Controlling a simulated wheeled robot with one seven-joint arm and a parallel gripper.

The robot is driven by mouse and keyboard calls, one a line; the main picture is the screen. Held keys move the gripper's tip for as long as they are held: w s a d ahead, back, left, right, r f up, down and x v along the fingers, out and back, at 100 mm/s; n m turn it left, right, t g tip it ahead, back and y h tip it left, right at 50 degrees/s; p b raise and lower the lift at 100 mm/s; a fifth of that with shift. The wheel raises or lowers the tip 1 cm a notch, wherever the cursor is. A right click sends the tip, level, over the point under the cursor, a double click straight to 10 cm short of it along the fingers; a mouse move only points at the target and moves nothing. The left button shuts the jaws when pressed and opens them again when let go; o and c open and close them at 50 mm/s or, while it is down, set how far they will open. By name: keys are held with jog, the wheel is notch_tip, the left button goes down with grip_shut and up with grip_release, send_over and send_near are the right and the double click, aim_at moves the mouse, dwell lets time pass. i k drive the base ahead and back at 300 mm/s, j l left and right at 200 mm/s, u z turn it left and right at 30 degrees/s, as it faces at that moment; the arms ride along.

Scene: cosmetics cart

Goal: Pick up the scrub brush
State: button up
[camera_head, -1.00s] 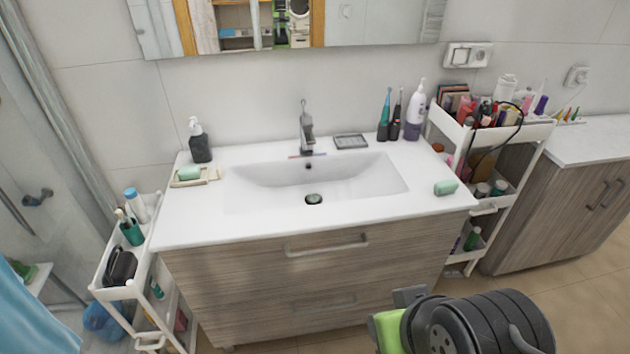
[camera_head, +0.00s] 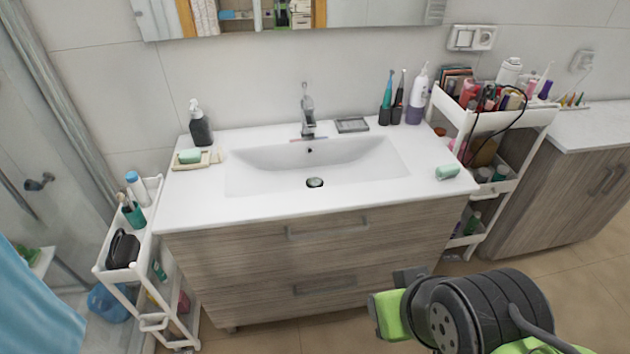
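A small green item with a paler end (camera_head: 447,172) lies on the right of the white washbasin counter (camera_head: 330,205); it may be the scrub brush, but it is too small to be sure. My green and black arm shows at the bottom right, in front of the cabinet. No gripper fingers show, and nothing held is visible.
A soap pump (camera_head: 200,128), faucet (camera_head: 308,115) and white bottle (camera_head: 416,98) stand along the counter's back. A loaded white cart (camera_head: 510,120) stands right, another cart (camera_head: 170,222) left. The counter's front is clear.

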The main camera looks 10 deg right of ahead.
aim_at(450, 171)
jog(key=i+l+u, duration=0.25)
jog(key=l, duration=0.15)
jog(key=i+l+u, duration=0.25)
jog(key=l, duration=0.15)
jog(key=l+u, duration=0.25)
jog(key=l, duration=0.15)
jog(key=i+l+u, duration=0.1)
jog(key=l+u, duration=0.15)
jog(key=l, duration=0.2)
